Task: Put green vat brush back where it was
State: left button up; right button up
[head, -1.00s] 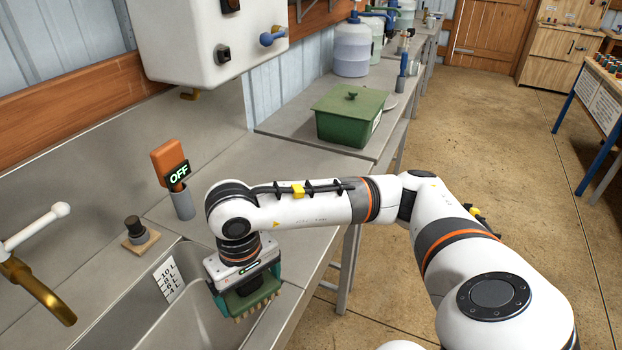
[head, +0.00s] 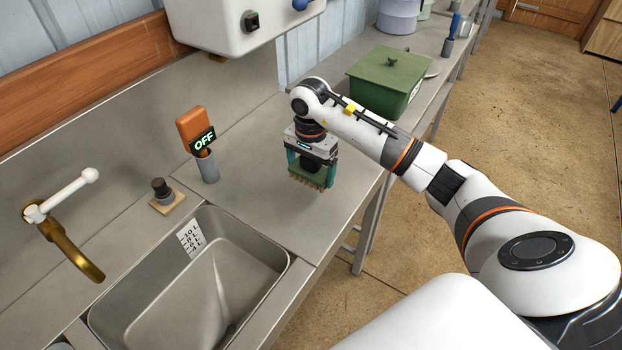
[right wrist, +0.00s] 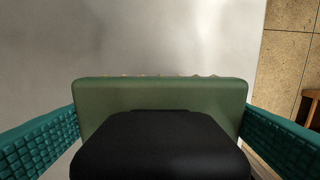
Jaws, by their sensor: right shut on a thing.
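The green vat brush (head: 308,181) has a green block, a black top part and pale bristles pointing down. My right gripper (head: 311,172) is shut on it and holds it over the steel counter, to the right of the sink. In the right wrist view the brush's green block (right wrist: 160,95) and black part (right wrist: 160,145) sit between the teal finger pads. Whether the bristles touch the counter I cannot tell. My left gripper is not in view.
The sink basin (head: 190,290) is empty, with a brass tap (head: 70,250) at its left. An orange device marked OFF (head: 195,135) stands in a grey holder behind it. A green lidded box (head: 388,80) is further back. Counter (head: 250,160) left of the brush is clear.

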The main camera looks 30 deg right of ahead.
aim_at(310, 181)
jog(key=shift+a+f, duration=0.1)
jog(key=shift+f, duration=0.45)
notch_tip(310, 181, down, 4)
jog(key=shift+r+p, duration=0.25)
jog(key=shift+p, duration=0.2)
jog(key=shift+f, duration=0.15)
jog(key=o, duration=0.7)
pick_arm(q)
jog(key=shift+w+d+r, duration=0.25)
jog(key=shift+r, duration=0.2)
pick_arm(e)
jog(key=shift+r, duration=0.35)
notch_tip(310, 181, up, 10)
jog(key=b, duration=0.3)
jog(key=shift+r, duration=0.2)
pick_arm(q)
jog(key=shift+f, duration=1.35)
pick_arm(e)
jog(key=shift+r, duration=0.7)
